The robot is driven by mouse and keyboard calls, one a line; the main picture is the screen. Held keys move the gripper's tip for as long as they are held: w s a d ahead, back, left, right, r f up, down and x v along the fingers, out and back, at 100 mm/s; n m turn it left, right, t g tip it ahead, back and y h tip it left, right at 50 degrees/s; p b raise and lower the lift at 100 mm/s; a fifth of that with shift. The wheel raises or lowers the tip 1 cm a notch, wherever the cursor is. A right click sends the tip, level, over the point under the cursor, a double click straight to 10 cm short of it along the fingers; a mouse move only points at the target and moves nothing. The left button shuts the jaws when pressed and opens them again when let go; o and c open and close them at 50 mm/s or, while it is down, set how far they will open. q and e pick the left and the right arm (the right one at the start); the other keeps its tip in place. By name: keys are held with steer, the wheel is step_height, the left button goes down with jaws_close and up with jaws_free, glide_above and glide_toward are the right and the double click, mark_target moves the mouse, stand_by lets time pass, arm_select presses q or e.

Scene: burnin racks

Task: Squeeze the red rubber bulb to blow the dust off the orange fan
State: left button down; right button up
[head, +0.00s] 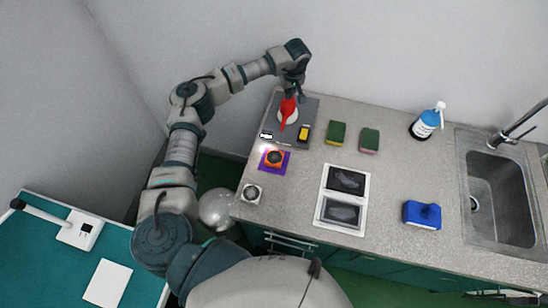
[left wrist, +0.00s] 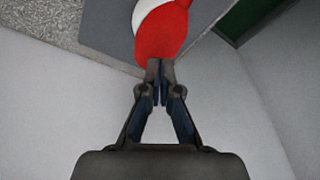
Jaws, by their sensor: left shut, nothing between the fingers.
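The red rubber bulb (head: 288,108) stands in a white holder on a dark grey mat (head: 311,105) at the back left of the counter, with its red nozzle pointing toward the front. In the left wrist view the bulb (left wrist: 163,40) is just beyond my fingertips. My left gripper (head: 294,93) is at the bulb's back end; its fingers (left wrist: 160,72) are shut together with nothing between them. I cannot tell whether the tips touch the bulb. The orange fan (head: 274,156) sits on a purple square (head: 264,165) in front of the mat. My right gripper is not in view.
A yellow-and-black item (head: 304,133) lies on the mat. A sink (head: 500,200) is at right.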

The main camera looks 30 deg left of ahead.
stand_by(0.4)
arm_select(q)
steer(key=shift+r+p, duration=1.7)
steer(key=shift+r, duration=0.85)
